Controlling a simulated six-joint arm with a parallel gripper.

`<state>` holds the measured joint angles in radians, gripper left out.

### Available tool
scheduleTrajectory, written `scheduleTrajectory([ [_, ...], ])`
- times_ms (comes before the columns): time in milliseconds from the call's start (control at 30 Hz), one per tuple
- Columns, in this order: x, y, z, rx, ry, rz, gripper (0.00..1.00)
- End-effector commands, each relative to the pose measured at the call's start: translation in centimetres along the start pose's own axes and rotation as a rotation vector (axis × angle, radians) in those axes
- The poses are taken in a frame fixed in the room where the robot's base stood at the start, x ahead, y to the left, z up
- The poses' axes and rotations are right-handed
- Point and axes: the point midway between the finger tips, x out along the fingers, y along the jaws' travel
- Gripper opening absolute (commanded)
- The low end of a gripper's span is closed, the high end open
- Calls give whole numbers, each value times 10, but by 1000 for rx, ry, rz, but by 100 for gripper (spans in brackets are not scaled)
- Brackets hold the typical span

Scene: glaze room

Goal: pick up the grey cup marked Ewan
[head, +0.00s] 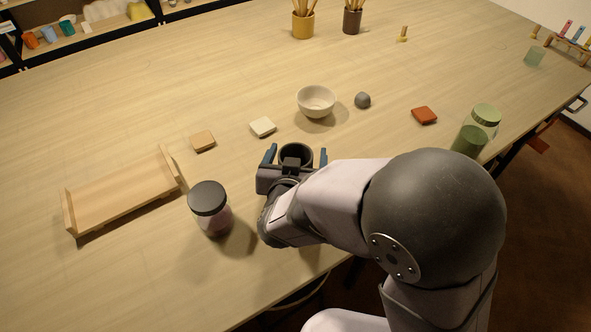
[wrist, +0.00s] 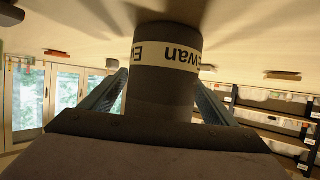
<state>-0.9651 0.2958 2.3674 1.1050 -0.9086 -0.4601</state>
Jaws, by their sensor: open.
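The grey cup (head: 296,152) stands upright on the table, its open rim showing just beyond my wrist in the head view. In the wrist view the cup (wrist: 165,80) appears upside down, with a cream band reading "Ewan" facing the camera. My gripper (head: 297,156) is open, with one blue finger on each side of the cup. In the wrist view, a gap shows between the cup and the fingers of my gripper (wrist: 161,80). My wrist hides the cup's lower part in the head view.
A dark-lidded jar (head: 208,200) stands close left of my gripper, beside a wooden tray (head: 122,196). A white tile (head: 262,127), a tan tile (head: 203,140), a bowl (head: 316,103) and a grey ball (head: 363,100) lie beyond. A green jar (head: 470,138) stands right.

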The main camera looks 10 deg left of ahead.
Motion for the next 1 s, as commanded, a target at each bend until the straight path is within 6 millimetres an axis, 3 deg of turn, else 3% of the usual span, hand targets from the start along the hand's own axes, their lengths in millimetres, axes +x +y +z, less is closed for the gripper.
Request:
scheduleTrajectory([
  [167, 0, 0, 0, 0, 0, 0, 78],
  [367, 0, 0, 0, 0, 0, 0, 31],
  [733, -3, 0, -6, 2, 2, 0, 29],
  [1000, -17, -1, -43, 6, 6, -1, 29],
])
